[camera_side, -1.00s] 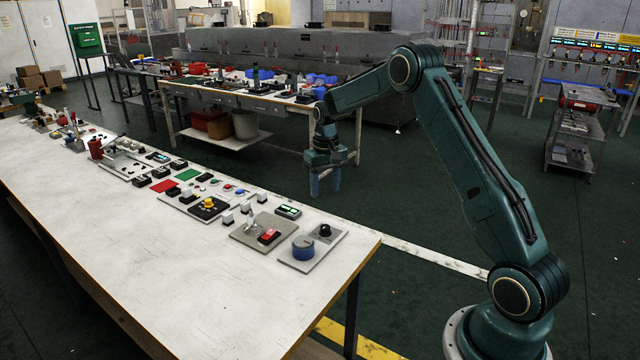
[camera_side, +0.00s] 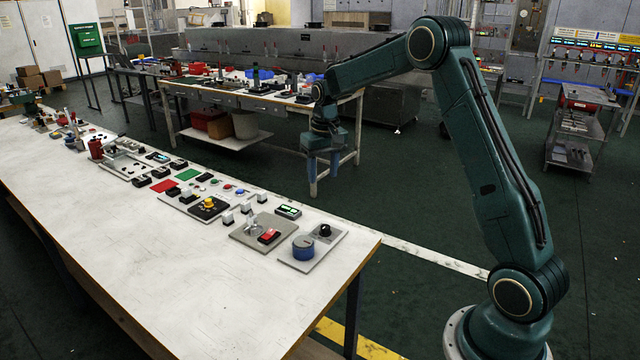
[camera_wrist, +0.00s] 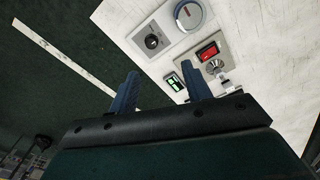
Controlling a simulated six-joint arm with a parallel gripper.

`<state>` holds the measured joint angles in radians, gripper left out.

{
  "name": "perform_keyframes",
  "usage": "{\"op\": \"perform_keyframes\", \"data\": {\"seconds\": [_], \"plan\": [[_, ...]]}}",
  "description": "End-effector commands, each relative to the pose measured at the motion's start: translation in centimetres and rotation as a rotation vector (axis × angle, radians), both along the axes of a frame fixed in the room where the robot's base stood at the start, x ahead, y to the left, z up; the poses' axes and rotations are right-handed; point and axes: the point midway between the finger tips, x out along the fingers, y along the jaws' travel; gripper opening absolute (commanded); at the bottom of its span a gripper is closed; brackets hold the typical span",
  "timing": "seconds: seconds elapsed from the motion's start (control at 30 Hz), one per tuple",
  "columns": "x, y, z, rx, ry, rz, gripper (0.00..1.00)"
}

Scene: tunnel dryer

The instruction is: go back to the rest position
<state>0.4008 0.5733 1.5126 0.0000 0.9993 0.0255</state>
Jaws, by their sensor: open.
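My gripper (camera_side: 323,172) hangs in the air past the far edge of the near white bench (camera_side: 130,250), pointing down. Its two fingers stand apart with nothing between them, and it touches nothing. In the wrist view my gripper (camera_wrist: 160,88) also shows two separate blue fingers. Beyond them are a grey plate with a black knob and a round dial (camera_wrist: 187,15), a red rocker switch (camera_wrist: 207,51) and a small green display (camera_wrist: 174,82).
The bench carries a row of control panels, with a blue dial (camera_side: 303,247), a red switch (camera_side: 269,236) and a yellow knob (camera_side: 208,203). A second workbench (camera_side: 240,98) with blue and red items stands behind my gripper. Open green floor (camera_side: 420,210) lies to the right.

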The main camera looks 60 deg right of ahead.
Motion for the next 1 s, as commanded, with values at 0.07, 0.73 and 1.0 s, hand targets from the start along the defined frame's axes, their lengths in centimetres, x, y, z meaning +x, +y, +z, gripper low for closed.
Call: {"op": "perform_keyframes", "data": {"seconds": [0.07, 0.73, 1.0], "plan": [[-0.7, 1.4, 1.9, -0.009, -0.021, 0.021, 0.49], [-10.7, 11.6, 12.2, -0.059, -0.176, 0.181, 0.49], [-15.8, 14.9, 14.1, -0.074, -0.243, 0.245, 0.49]]}}
